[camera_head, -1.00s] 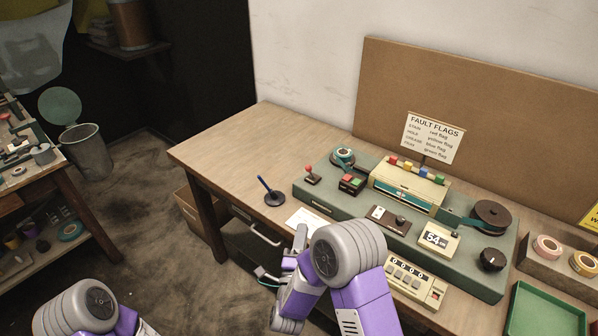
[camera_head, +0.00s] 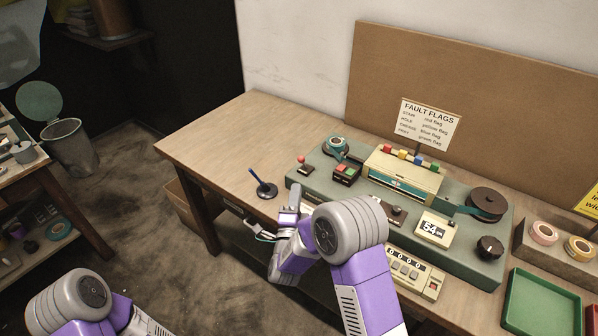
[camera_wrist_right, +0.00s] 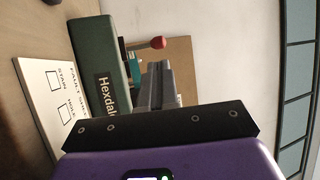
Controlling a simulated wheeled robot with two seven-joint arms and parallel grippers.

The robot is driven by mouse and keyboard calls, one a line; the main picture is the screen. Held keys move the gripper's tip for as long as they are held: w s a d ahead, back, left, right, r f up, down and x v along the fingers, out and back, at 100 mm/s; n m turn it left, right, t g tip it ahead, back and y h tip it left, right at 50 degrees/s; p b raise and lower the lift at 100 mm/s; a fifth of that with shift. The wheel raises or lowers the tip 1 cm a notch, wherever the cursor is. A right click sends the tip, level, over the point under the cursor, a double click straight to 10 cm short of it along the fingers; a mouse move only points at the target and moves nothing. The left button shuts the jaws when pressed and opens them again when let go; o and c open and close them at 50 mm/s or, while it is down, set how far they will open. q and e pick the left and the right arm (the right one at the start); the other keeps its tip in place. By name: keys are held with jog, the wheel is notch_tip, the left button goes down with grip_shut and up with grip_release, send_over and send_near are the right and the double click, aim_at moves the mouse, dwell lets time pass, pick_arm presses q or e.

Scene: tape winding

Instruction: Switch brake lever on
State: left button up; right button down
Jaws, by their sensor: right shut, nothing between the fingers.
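The brake lever, a short stalk with a red knob (camera_head: 301,159), stands at the left end of the green tape machine (camera_head: 470,258). In the right wrist view its red knob (camera_wrist_right: 158,42) shows just beyond the fingertips, and part of the stalk is hidden behind them. My right gripper (camera_head: 296,190) is shut and empty, in front of the machine's left end and below the lever in the head view. Its closed fingers (camera_wrist_right: 158,84) point towards the lever, and I see no clear contact. My left arm shows at the lower left, but its gripper is out of view.
A pen in a black holder (camera_head: 265,190) stands on the table left of the machine. A white fault sheet (camera_wrist_right: 55,95) lies in front of the machine. A green tray (camera_head: 542,305) and tape rolls (camera_head: 544,233) are at the right. The table's left part is clear.

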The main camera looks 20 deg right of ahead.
aim_at(300, 162)
jog(key=x, duration=0.7)
jog(key=shift+w+d+b, duration=0.1)
jog(key=shift+w+b, duration=0.1)
jog(key=shift+b, duration=0.1)
jog(key=shift+r, duration=0.1)
